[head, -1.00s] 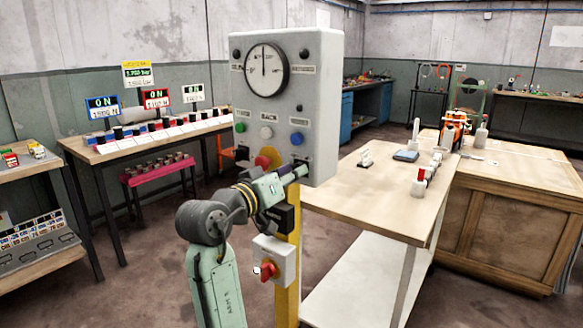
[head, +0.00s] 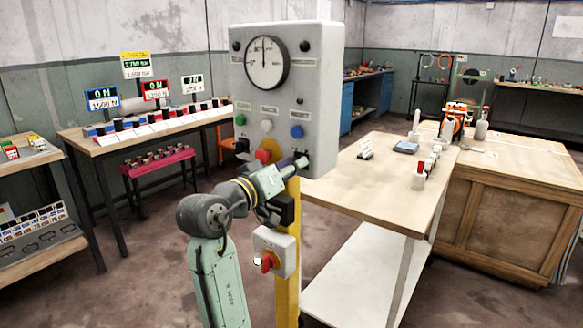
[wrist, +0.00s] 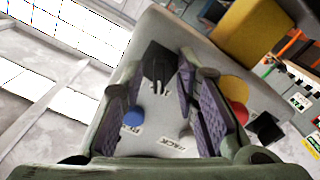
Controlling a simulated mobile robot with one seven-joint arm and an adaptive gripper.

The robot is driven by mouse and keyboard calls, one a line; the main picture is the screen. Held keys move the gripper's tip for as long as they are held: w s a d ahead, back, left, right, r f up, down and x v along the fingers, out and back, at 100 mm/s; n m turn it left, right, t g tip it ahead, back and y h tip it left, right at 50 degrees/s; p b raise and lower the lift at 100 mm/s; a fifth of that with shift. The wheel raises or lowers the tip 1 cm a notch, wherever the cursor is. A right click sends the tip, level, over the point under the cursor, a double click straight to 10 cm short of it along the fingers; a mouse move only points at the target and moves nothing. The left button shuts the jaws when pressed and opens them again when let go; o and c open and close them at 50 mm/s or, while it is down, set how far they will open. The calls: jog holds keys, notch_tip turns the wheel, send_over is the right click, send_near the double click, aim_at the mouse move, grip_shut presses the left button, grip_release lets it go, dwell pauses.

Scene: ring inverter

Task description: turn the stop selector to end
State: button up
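A grey control box (head: 280,100) on a yellow post carries a gauge, coloured buttons and two black selectors. One black selector (wrist: 157,63) shows between my fingertips in the wrist view; it appears to be the lower right one in the head view (head: 305,158). I cannot read its label, so I cannot tell for sure that it is the stop selector. My gripper (wrist: 158,78) is open, with purple-padded fingers on either side of the selector and visible gaps. Contact cannot be told. In the head view my gripper (head: 300,162) reaches the box's lower right corner.
A red mushroom button (head: 267,151) sits left of my gripper, with another black selector (head: 242,146) further left. A small box with a red rotary switch (head: 268,261) hangs below. A wooden table (head: 350,195) stands close on the right.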

jog(key=v, duration=1.2)
